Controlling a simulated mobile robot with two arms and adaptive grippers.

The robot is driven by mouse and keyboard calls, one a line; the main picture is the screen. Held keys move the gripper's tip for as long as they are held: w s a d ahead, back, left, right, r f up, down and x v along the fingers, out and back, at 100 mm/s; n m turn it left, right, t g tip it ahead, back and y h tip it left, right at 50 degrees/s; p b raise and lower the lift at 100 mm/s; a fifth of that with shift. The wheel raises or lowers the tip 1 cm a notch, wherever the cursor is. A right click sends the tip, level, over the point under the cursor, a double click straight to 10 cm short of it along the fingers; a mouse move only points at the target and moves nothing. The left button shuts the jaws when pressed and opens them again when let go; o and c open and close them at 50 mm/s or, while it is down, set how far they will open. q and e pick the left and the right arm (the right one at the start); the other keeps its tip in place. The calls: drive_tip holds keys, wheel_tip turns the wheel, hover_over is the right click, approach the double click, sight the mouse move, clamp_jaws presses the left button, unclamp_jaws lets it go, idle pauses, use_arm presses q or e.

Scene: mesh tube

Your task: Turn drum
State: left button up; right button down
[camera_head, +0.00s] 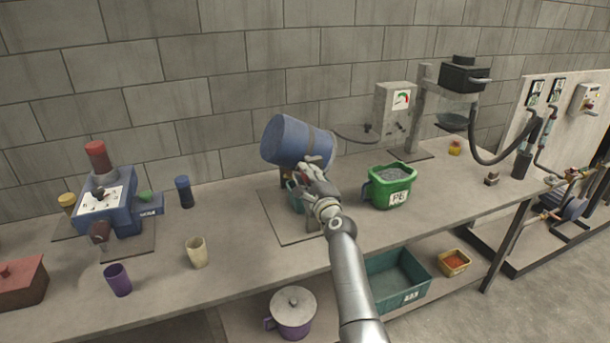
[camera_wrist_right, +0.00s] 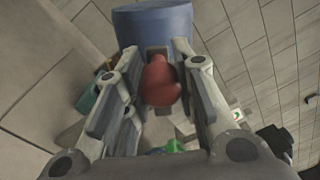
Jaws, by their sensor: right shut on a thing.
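A blue drum (camera_head: 286,141) sits tilted on a stand above a flat base plate (camera_head: 276,221) on the workbench, with a grey band near its right end. The drum also fills the top of the right wrist view (camera_wrist_right: 150,22). My right gripper (camera_head: 314,172) is in front of the drum, over its lower right side. In the right wrist view its fingers (camera_wrist_right: 159,72) lie on both sides of a red knob (camera_wrist_right: 161,84) and are shut on it. The hand hides the knob and part of the stand in the head view. My left gripper is not in view.
A green bucket (camera_head: 390,187) with grey contents stands right of my arm. A teal container (camera_head: 294,196) is partly visible under the drum. A blue machine (camera_head: 110,202) and several cups stand at left. A gauge box (camera_head: 395,112) stands behind. Bare bench (camera_head: 460,188) lies right of the bucket.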

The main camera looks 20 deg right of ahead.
drive_tip(key=shift+w+d+r+m+p, duration=0.1)
drive_tip(key=shift+d+r+m+p, duration=0.1)
drive_tip(key=shift+r+m+p, duration=0.25)
drive_tip(key=shift+d+r+m+p, duration=0.15)
drive_tip(key=shift+r+m+p, duration=0.05)
drive_tip(key=shift+r+m, duration=0.35)
drive_tip(key=shift+d, duration=0.1)
drive_tip(key=c, duration=1.4)
unclamp_jaws()
drive_tip(key=shift+c, duration=0.2)
drive_tip(key=shift+o, duration=1.5)
drive_tip(key=shift+f, duration=0.2)
